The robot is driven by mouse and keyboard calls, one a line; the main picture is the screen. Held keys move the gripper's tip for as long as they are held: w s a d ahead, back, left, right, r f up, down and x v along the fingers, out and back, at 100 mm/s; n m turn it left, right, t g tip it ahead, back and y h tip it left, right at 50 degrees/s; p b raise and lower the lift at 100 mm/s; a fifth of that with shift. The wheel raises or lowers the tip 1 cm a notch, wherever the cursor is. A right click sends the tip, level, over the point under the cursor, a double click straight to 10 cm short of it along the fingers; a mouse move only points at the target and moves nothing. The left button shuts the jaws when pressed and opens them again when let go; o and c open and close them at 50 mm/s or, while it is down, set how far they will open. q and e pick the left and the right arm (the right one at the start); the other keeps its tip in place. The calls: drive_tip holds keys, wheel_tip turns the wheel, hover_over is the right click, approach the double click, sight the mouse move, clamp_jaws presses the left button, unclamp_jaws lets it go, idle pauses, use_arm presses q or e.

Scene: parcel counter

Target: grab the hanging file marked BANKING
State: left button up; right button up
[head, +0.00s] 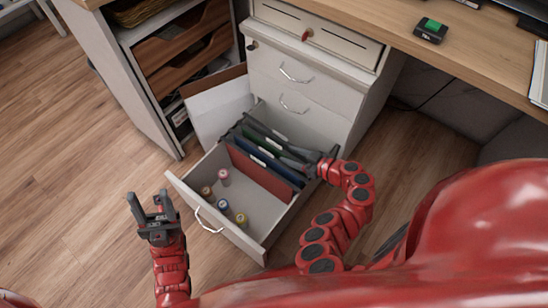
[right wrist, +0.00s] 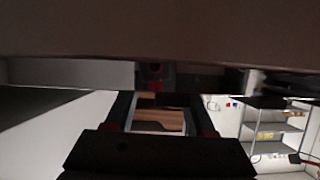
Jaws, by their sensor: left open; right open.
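Several hanging files, dark grey, green (head: 262,143) and blue (head: 268,163), stand in the rear part of the open bottom drawer (head: 240,237). They carry small pale tabs, too small to read, so I cannot tell which is marked BANKING. My right gripper (head: 296,158) is open at the right end of the files, close over them; I cannot tell whether it touches one. In the right wrist view its fingers (right wrist: 163,108) are apart, with a dark brown surface filling the top. My left gripper (head: 152,208) is open and empty, left of the drawer.
A reddish-brown divider (head: 262,174) splits the drawer. Several small coloured spools or bottles (head: 224,177) stand in its front part. The cabinet's upper drawers (head: 305,95) are shut. A desk (head: 470,55) overhangs at right. The floor at left is clear.

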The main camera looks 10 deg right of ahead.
drive_tip(key=shift+x, duration=1.5)
clamp_jaws()
